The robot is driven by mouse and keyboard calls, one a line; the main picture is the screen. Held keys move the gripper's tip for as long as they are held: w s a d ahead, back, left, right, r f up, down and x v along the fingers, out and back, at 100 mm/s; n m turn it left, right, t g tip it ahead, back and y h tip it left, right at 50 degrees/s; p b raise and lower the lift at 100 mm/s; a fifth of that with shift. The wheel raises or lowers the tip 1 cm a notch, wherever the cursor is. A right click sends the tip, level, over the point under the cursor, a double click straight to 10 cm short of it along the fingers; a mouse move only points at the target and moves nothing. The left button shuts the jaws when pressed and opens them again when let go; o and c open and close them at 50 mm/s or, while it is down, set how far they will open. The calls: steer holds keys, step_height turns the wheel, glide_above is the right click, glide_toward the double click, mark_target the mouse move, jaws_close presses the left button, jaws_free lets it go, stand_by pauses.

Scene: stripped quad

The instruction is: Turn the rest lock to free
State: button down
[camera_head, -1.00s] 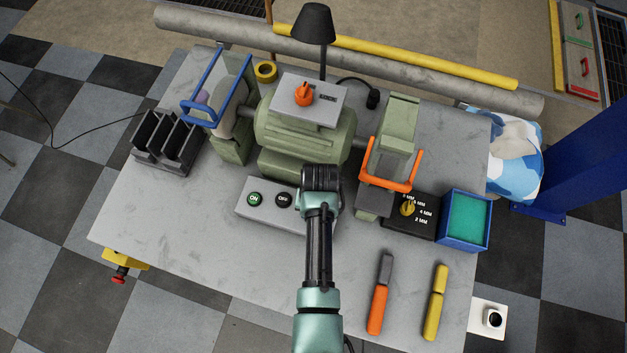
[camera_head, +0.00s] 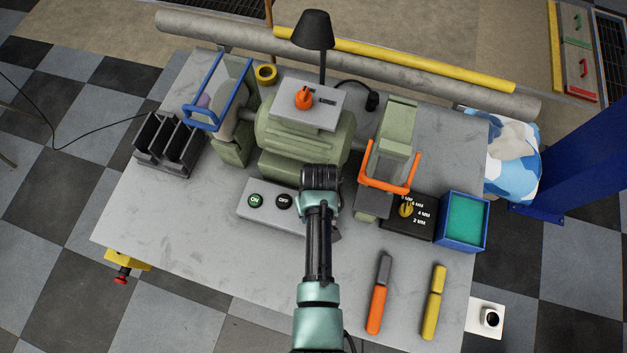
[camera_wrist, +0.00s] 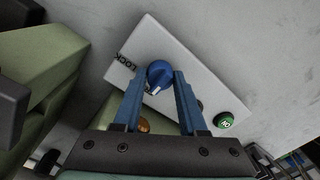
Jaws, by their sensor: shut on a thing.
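The rest lock is a blue round knob (camera_wrist: 160,74) on a pale control box (camera_wrist: 190,62), with the word LOCK printed beside it. A white mark on the knob faces the lower left in the wrist view, towards my gripper's body. My gripper (camera_wrist: 159,80) has its two blue fingers on either side of the knob, shut on it. In the head view my arm reaches over the right end of the control box (camera_head: 250,213); the knob and fingertips are hidden there.
The green ON button (camera_head: 254,201) and black OFF button (camera_head: 284,202) sit left of my arm. The green grinder (camera_head: 300,140), with an orange switch (camera_head: 304,99) on top, stands just behind. An orange guard (camera_head: 392,188) is to the right.

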steer(key=shift+c, duration=2.3)
jaws_free()
steer(key=shift+r, duration=0.15)
step_height(320, 180, up, 13)
steer(key=shift+d+b, duration=0.3)
steer(key=shift+f, duration=0.2)
